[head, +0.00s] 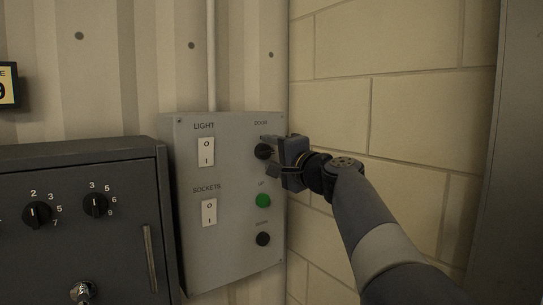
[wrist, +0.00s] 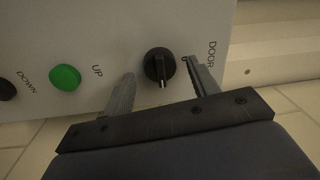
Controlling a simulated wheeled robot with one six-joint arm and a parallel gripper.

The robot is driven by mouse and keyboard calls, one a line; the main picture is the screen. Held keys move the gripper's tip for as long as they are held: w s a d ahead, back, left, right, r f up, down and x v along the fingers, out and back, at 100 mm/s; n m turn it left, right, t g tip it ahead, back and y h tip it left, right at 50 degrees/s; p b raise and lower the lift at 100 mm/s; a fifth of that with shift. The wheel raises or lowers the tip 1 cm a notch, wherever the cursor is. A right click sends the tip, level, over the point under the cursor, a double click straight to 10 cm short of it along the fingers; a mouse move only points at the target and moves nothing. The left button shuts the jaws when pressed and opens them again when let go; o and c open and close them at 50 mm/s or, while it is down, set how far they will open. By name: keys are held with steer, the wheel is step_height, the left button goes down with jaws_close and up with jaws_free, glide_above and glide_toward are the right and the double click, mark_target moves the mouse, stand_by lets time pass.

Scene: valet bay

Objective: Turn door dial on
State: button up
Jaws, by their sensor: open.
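The door dial (head: 262,151) is a round black knob near the upper right of a grey control panel (head: 235,240), under the label DOOR. In the wrist view the door dial (wrist: 159,66) has a raised grip bar with a pale line on it. My gripper (head: 272,154) is at the dial in the head view and partly hides it. In the wrist view my gripper (wrist: 160,82) is open, with one finger on each side of the dial and a gap visible beside each finger.
A green UP button (head: 263,201) and a black DOWN button (head: 263,239) sit below the dial. A LIGHT switch (head: 206,152) and a SOCKETS switch (head: 209,212) are on the panel's left. A dark cabinet (head: 120,250) with dials stands left; a block wall (head: 400,110) is right.

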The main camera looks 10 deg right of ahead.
steer(key=b+v, duration=0.2)
steer(key=v, duration=0.8)
steer(key=shift+s, duration=0.2)
steer(key=shift+w, duration=0.15)
steer(key=p+x, duration=0.2)
steer(key=x, duration=0.8)
steer(key=shift+w+a+r, duration=0.1)
steer(key=shift+w+a, duration=0.1)
steer(key=shift+w, duration=0.15)
steer(key=shift+s, duration=0.15)
steer(key=shift+d, duration=0.1)
